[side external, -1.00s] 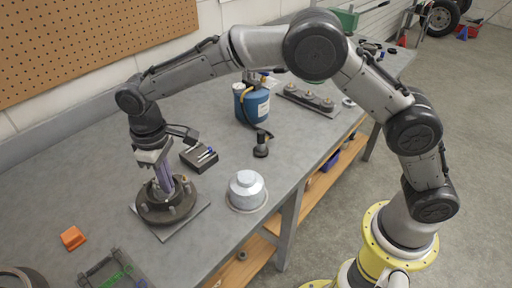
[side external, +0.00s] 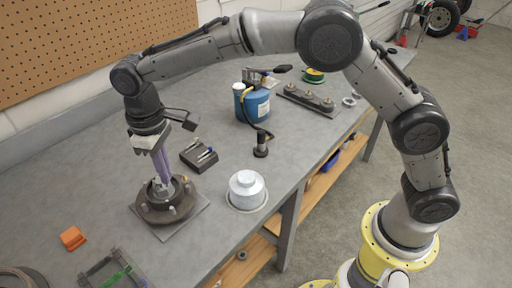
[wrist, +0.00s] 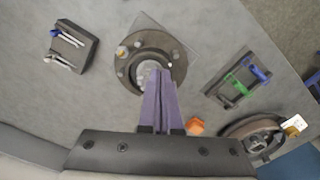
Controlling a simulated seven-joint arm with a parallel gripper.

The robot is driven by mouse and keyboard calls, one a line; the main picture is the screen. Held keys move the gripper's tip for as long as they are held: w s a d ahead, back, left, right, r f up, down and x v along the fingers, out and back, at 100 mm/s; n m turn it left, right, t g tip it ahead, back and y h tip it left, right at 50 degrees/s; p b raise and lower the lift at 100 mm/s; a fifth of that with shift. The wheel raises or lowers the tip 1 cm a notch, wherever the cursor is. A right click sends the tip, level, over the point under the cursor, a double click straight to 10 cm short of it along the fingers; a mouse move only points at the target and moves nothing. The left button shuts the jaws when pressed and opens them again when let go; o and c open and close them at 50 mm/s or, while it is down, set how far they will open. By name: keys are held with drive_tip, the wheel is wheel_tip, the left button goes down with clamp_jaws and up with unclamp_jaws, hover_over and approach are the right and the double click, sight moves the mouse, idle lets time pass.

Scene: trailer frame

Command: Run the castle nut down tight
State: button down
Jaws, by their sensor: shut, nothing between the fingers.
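The dark round hub (side external: 150,213) sits on a square grey plate (side external: 192,222) at the left front of the bench. It also shows in the wrist view (wrist: 134,84), with studs around its flange. My gripper (side external: 167,186) has purple fingers, shut and empty, pointing down at the hub's centre; they also show in the wrist view (wrist: 160,74). A small light grey piece, apparently the castle nut (wrist: 147,71), shows at the hub's centre beside the fingertips, partly hidden by them. I cannot tell whether the fingertips touch it.
A silver cap (side external: 247,188) stands right of the hub. Behind it are a dark block with tools (side external: 198,157), a black upright tool (side external: 262,145) and a blue canister (side external: 254,104). An orange block (side external: 72,238) and a tray with a green item (side external: 112,272) lie at front left.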

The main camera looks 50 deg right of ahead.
wheel_tip(320, 180, up, 2)
drive_tip(key=shift+r, duration=0.1)
drive_tip(key=shift+d, duration=0.1)
drive_tip(key=shift+w+d+f, duration=0.2)
drive_tip(key=shift+d+f, duration=0.15)
drive_tip(key=shift+f, duration=0.65)
drive_tip(key=shift+w+d+f, duration=0.25)
drive_tip(key=shift+d+f, duration=0.15)
drive_tip(key=shift+f, duration=0.65)
drive_tip(key=shift+w+d+f, duration=0.2)
drive_tip(key=shift+d+f, duration=0.15)
drive_tip(key=shift+f, duration=0.65)
drive_tip(key=shift+w+a, duration=0.3)
drive_tip(key=shift+a, duration=0.05)
